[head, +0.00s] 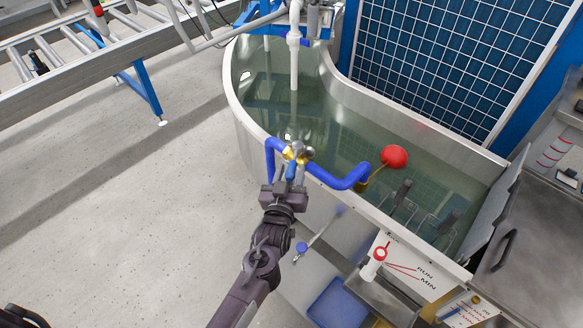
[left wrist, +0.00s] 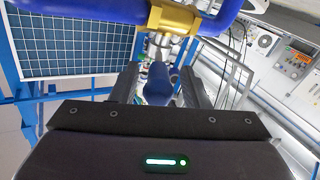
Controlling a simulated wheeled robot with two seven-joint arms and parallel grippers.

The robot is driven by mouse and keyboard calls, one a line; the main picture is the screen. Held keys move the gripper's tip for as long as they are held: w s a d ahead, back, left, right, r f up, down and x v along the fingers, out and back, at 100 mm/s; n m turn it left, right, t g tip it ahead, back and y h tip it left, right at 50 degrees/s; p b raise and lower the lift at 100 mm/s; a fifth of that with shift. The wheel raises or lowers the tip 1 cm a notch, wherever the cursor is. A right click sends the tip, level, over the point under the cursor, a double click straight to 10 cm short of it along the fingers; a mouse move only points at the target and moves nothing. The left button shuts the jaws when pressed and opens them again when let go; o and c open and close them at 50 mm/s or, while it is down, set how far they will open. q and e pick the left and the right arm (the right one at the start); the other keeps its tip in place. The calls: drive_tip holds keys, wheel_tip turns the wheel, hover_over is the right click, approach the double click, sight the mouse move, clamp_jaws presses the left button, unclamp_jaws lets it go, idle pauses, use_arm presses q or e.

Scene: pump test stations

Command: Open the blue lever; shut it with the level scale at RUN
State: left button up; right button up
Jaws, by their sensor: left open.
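The blue lever (left wrist: 157,84) hangs below a brass valve (left wrist: 174,17) on a thick blue pipe (head: 338,180). In the left wrist view the lever stands between the two fingers of my left gripper (left wrist: 160,90). The gripper is open, with a small gap visible beside the lever. In the head view my left gripper (head: 289,180) is right at the valve and hides most of the lever. The level scale (head: 412,268) is a white plate on the tank's near wall, with red lines and the words RUN and MIN. My right gripper does not show.
The steel tank (head: 233,88) holds greenish water. A red ball float (head: 394,156) sits on a brass arm beside the pipe. A red-and-white bottle (head: 374,262) stands near the scale, above a blue bin (head: 338,304). Open floor lies left; a roller conveyor (head: 75,62) stands behind.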

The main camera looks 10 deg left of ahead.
use_arm(q)
drive_tip(key=s, duration=0.6)
drive_tip(key=shift+a, duration=0.2)
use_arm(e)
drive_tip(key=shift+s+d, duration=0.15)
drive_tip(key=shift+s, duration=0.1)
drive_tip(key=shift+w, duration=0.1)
